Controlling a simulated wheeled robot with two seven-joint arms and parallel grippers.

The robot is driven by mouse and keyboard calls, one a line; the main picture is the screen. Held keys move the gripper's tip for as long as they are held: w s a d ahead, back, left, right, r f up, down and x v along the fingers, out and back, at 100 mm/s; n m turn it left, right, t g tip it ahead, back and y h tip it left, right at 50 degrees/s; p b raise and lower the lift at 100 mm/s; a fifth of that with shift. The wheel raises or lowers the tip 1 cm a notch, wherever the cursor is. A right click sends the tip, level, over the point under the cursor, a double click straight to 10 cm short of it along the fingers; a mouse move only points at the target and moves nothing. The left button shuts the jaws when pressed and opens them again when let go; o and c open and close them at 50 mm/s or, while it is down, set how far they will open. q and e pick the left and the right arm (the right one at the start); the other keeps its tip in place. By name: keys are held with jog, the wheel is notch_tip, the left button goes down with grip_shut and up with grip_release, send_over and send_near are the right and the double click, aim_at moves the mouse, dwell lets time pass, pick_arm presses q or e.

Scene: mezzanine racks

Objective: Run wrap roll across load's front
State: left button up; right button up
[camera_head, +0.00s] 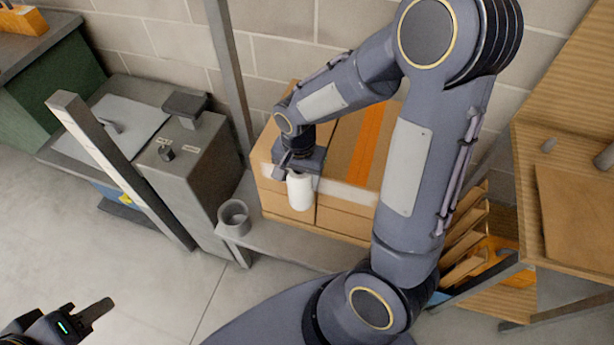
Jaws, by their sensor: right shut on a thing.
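The white wrap roll (300,192) stands upright at the front left part of the load, a stack of brown cardboard boxes (342,216). My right gripper (299,172) is shut on the top of the roll, with its arm reaching over the load from the right. A pale band (347,194) runs along the upper front of the boxes to the right of the roll. My arm hides the load's right side. My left gripper (92,312) is low at the left, far from the load. Only one finger shows clearly.
A grey cup (234,217) stands on the grey bench (275,243) left of the load. A grey post (231,80) rises behind it. A grey machine (185,165) stands at the left, a wooden table (570,200) at the right. Floor (150,285) at lower left is clear.

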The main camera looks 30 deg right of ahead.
jog(key=shift+w+a+r, duration=0.1)
jog(key=shift+w+a, duration=0.15)
jog(key=shift+w, duration=0.35)
jog(key=s+a, duration=0.4)
jog(key=a, duration=0.1)
jog(key=shift+s+a+b, duration=0.2)
jog(key=shift+s+b, duration=0.15)
jog(key=shift+b, duration=0.1)
